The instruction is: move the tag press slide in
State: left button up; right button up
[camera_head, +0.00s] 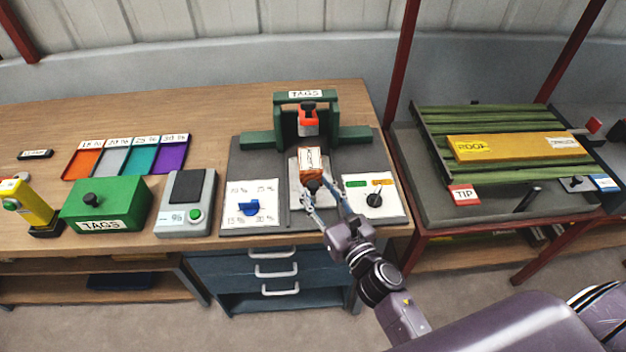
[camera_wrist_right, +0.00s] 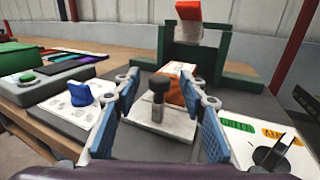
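The tag press is a green frame (camera_head: 278,140) with a "TAGS" sign and an orange-red press head (camera_head: 308,122) on a grey base. Its slide is a light plate (camera_wrist_right: 150,146) with a black knob (camera_wrist_right: 158,84) at its front and an orange-brown block (camera_head: 312,163) behind the knob. The block is in front of the press head, not under it. My right gripper (camera_wrist_right: 160,118) is open, its blue-padded fingers on either side of the knob with gaps visible. In the head view the right gripper (camera_head: 324,203) partly covers the slide. My left gripper is not in view.
A dial panel with a blue knob (camera_head: 249,208) is left of the slide, and one with a black knob (camera_head: 374,200) is right. A scale (camera_head: 186,203), green "TAGS" box (camera_head: 106,204) and coloured trays (camera_head: 127,157) stand further left. Drawers (camera_head: 275,270) are below.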

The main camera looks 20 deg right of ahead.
jog(key=shift+w+a, duration=0.15)
jog(key=shift+w, duration=0.8)
grip_shut()
